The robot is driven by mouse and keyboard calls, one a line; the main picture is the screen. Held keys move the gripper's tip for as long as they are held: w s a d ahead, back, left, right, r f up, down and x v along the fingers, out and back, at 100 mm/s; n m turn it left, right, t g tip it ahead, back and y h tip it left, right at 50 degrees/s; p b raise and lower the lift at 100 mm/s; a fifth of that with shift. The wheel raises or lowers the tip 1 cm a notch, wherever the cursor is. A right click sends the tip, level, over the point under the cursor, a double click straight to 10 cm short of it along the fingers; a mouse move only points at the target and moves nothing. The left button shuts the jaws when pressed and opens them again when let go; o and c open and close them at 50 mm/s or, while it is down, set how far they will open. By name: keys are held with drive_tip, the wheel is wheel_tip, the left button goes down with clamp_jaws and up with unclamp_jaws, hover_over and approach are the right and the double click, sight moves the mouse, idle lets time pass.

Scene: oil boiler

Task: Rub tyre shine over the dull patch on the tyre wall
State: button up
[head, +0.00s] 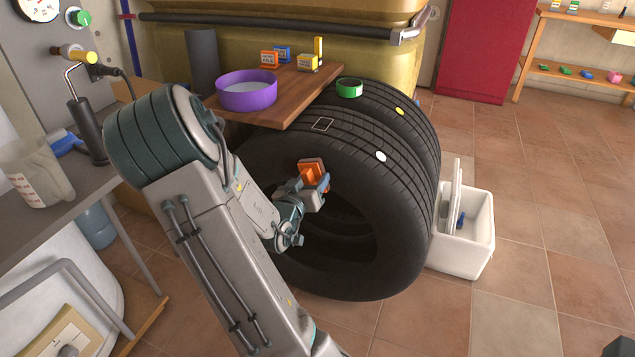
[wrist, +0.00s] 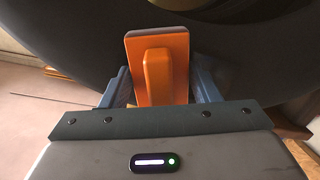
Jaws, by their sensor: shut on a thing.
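The near tyre (head: 385,215) stands upright, its dark side wall facing me, with a second tyre (head: 385,98) behind it. My gripper (head: 318,190) is shut on an orange applicator block (head: 311,172) in front of the upper side wall. In the wrist view my gripper (wrist: 163,90) has its blue fingers on either side of the applicator's raised grip (wrist: 157,75). The applicator's dark far edge is at or close to the tyre wall (wrist: 245,60); I cannot tell if it touches. I cannot make out a dull patch; the applicator and my arm cover part of the wall.
A wooden board (head: 300,92) beside the tyres holds a purple bowl (head: 247,94) and small boxes. A green-rimmed ring (head: 349,88) rests on the far tyre. A white bin (head: 465,235) stands right of the tyres. The tiled floor on the right is clear.

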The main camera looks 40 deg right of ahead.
drive_tip(key=shift+s+d+b, duration=0.15)
drive_tip(key=shift+s+d, duration=0.1)
drive_tip(key=shift+s, duration=0.3)
drive_tip(key=shift+s+d+b, duration=0.15)
drive_tip(key=shift+s+d, duration=0.05)
drive_tip(key=shift+s, duration=0.3)
drive_tip(key=shift+w+a, duration=0.15)
drive_tip(key=shift+w, duration=0.5)
